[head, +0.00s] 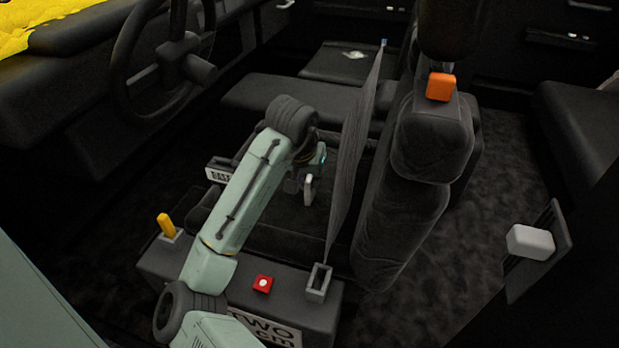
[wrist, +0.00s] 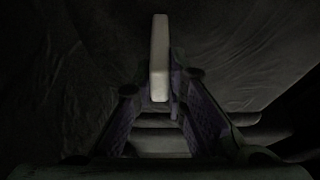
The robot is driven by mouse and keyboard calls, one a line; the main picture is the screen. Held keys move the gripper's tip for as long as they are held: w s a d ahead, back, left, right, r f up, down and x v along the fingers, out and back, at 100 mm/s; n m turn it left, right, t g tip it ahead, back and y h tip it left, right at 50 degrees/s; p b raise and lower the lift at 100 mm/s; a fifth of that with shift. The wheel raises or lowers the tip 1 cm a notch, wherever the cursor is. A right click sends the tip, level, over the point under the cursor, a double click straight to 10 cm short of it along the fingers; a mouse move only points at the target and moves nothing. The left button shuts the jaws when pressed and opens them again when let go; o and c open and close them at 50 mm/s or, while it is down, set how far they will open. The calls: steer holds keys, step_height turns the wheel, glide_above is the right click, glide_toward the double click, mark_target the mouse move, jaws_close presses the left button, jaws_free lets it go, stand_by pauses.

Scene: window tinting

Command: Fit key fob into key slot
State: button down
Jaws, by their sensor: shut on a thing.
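A pale, slim key fob (wrist: 160,58) sticks out beyond the fingers of my gripper (wrist: 160,88) in the wrist view. The fingers are shut on it. In the head view it shows as a small whitish piece (head: 308,190) below my gripper (head: 301,182), above the dark seat area. A grey open-topped block (head: 319,283) stands at the right end of the front console and looks like the key slot; the fob is apart from it, behind it. The fob's gripped end is partly hidden by the fingers.
A thin dark panel (head: 358,140) rises just right of my gripper, beside the seat back (head: 410,200). The steering wheel (head: 125,75) is at upper left.

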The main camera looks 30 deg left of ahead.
steer(key=c, duration=1.6)
jaws_free()
steer(key=shift+f, duration=0.1)
